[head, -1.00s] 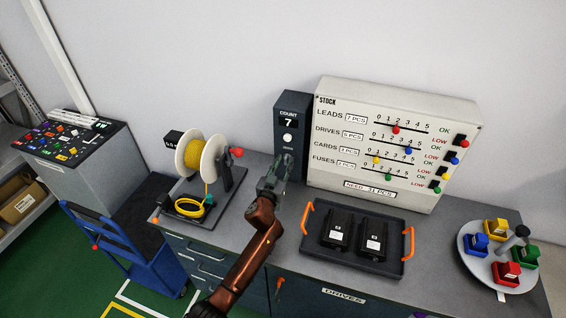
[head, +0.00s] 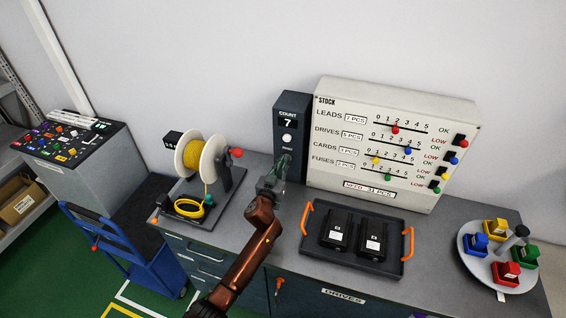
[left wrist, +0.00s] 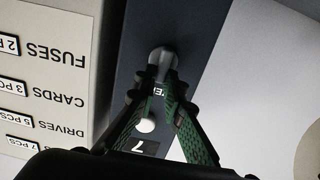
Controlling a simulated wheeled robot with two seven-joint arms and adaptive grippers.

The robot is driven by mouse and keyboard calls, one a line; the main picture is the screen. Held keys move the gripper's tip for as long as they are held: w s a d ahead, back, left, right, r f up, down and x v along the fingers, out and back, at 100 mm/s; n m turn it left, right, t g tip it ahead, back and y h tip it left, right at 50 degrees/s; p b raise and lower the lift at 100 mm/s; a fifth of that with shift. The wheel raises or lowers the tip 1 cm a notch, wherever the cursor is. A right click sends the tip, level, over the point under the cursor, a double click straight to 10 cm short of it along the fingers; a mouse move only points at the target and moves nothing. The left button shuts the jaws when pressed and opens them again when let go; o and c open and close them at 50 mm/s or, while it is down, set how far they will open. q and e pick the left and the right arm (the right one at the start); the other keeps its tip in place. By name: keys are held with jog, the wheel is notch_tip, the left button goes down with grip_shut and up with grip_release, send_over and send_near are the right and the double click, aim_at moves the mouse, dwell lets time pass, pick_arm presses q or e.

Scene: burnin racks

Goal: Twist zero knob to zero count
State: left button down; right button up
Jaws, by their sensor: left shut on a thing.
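The count box (head: 290,112) stands at the back of the bench, dark blue-grey and upright. Its display (head: 288,123) reads 7, with a round white button (head: 287,138) below it. My left gripper (head: 282,162) is at the lower front of the box. In the left wrist view, upside down, my left gripper (left wrist: 163,72) has its fingertips closed around a grey round knob (left wrist: 162,58) on the box face. The fingers partly cover the label beside the knob. The white button (left wrist: 146,125) shows between the fingers. My right gripper is in neither view.
A white stock board (head: 390,140) stands right of the count box. A dark tray (head: 310,245) with two black drives lies in front of it. A yellow cable reel (head: 215,160) stands on the left. A round turntable (head: 480,270) with coloured blocks is at far right.

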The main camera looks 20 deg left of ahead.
pick_arm(q)
jog(key=shift+m, duration=0.4)
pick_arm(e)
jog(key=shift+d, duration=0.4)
pick_arm(q)
jog(key=shift+d+f+m, duration=0.15)
jog(key=shift+d+m, duration=0.1)
jog(key=shift+m, duration=1.5)
jog(key=shift+d+f+m, duration=0.15)
jog(key=shift+d+m, duration=0.05)
jog(key=shift+m, duration=1.6)
jog(key=shift+d+f+m, duration=0.15)
jog(key=shift+d+m, duration=0.1)
jog(key=shift+m, duration=1.5)
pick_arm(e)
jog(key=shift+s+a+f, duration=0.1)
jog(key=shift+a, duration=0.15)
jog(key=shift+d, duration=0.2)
pick_arm(q)
jog(key=c, duration=2)
grip_release()
jog(key=shift+s, duration=0.15)
